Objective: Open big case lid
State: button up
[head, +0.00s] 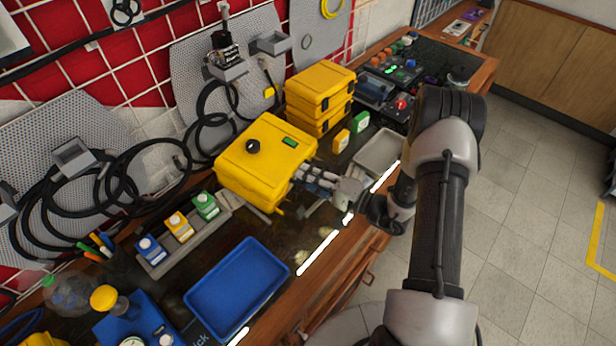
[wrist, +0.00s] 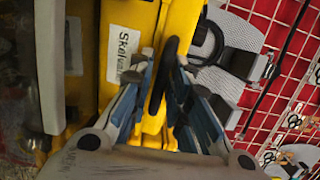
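The big case is a yellow box (head: 265,155) on the workbench, its lid down, with a round black item and a green label on top. My gripper (head: 308,177) is at its front right side. In the wrist view the yellow case front (wrist: 124,15) carries a white label reading "Skelvane". A black handle (wrist: 168,60) runs between the two blue-padded fingers of my gripper (wrist: 164,68). The fingertips lie close on both sides of the handle. I cannot tell whether they press on it.
Stacked smaller yellow cases (head: 318,95) stand behind to the right. A blue tray (head: 237,285) lies front left. A grey tray (head: 378,152) is right of my gripper. Several small bottles (head: 178,226) stand in a rack to the left. Black cables hang on the wall behind.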

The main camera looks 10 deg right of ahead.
jog(key=shift+c, duration=0.3)
grip_shut()
dwell(0.3)
